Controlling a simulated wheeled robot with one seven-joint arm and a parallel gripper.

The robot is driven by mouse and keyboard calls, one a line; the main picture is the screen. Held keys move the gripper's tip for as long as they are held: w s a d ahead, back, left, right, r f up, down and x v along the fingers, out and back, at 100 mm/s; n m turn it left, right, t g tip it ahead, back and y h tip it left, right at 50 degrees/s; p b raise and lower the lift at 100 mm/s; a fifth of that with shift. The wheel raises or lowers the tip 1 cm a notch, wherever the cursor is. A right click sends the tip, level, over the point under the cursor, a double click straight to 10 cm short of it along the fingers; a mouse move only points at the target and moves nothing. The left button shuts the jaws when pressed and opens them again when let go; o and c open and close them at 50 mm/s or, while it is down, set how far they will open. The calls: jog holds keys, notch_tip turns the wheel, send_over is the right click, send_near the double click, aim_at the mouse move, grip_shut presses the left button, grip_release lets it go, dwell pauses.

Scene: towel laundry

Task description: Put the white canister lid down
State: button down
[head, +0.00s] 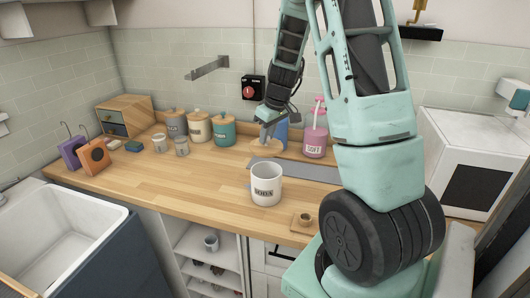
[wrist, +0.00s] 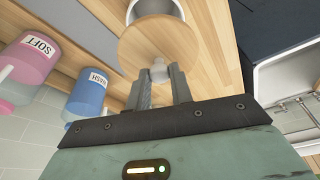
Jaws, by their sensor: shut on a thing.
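The white canister (head: 266,186), labelled SODA, stands upright and open-topped on the wooden counter. Its white body also shows in part at the top of the wrist view (wrist: 154,8). The lid (wrist: 157,42) is a round, light wooden disc with a small pale knob. My gripper (wrist: 160,74) is shut on this knob, with one finger on each side. In the head view my gripper (head: 267,133) is above the counter behind the canister, where the lid is small and hard to make out. The lid is apart from the canister.
Pink SOFT (wrist: 25,68) and blue WASH (wrist: 87,95) containers stand near my gripper. Lidded grey, cream and teal canisters (head: 223,131) stand to the left. A small wooden piece (head: 304,221) lies near the front edge. The counter's left front (head: 190,180) is clear.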

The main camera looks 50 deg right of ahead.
jog(key=shift+w+a+b, duration=0.2)
jog(key=shift+w+b, duration=0.1)
jog(key=shift+w, duration=0.1)
jog(key=w+a+f+b, duration=0.7)
jog(key=w+a+f, duration=0.25)
jog(key=w, duration=0.35)
jog(key=shift+m, duration=0.5)
jog(key=shift+s+a+f+p+x, duration=0.1)
jog(key=shift+s+p+x, duration=0.35)
jog(key=shift+x, duration=1.2)
jog(key=shift+s+a+f+p+x, duration=0.1)
jog(key=shift+s+p+x, duration=0.3)
jog(key=shift+x, duration=1.25)
jog(key=shift+s+a+f+p+x, duration=0.15)
jog(key=shift+p+x, duration=0.45)
jog(key=shift+x, duration=1.1)
jog(key=shift+s+d, duration=0.1)
jog(key=shift+f, duration=0.15)
jog(key=c, duration=1.2)
grip_release()
jog(key=shift+c, duration=0.2)
